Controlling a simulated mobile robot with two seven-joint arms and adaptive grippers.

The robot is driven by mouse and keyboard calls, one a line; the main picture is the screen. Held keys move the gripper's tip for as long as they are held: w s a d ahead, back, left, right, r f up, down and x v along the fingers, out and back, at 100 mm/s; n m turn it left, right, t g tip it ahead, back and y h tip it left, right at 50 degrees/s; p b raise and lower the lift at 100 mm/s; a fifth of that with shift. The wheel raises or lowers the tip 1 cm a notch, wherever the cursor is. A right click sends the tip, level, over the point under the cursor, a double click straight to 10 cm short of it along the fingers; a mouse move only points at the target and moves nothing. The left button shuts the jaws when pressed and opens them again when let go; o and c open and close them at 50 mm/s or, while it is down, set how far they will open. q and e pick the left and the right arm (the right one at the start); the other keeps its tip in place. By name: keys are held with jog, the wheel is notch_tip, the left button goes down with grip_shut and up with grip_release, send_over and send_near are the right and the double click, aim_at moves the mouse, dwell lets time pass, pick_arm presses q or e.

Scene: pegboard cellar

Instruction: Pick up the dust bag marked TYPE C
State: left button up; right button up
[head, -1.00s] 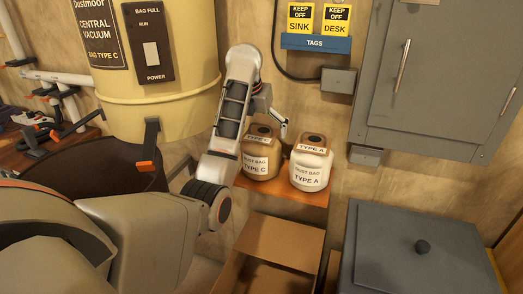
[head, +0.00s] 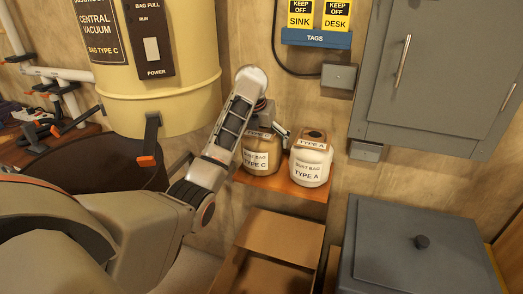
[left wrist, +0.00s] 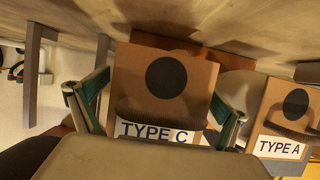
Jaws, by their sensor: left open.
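The dust bag marked TYPE C (head: 255,161) is a tan bag with a cardboard collar, standing on a small wooden shelf (head: 290,189). My left arm hides part of its top in the head view. In the left wrist view its collar (left wrist: 140,75) shows a dark round hole and a TYPE C label. My left gripper (head: 268,130) is open at the top of this bag. In the wrist view its fingers (left wrist: 157,108) stand on either side of the collar; I cannot tell whether they touch it. My right gripper is not in view.
A pale bag marked TYPE A (head: 311,162) stands close on the right, its collar also in the wrist view (left wrist: 292,108). An open cardboard box (head: 280,241) lies below the shelf. The yellow vacuum canister (head: 165,100) is left, a grey cabinet (head: 435,70) right.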

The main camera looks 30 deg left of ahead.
pick_arm(q)
jog(key=c, duration=0.9)
jog(key=shift+o, duration=0.2)
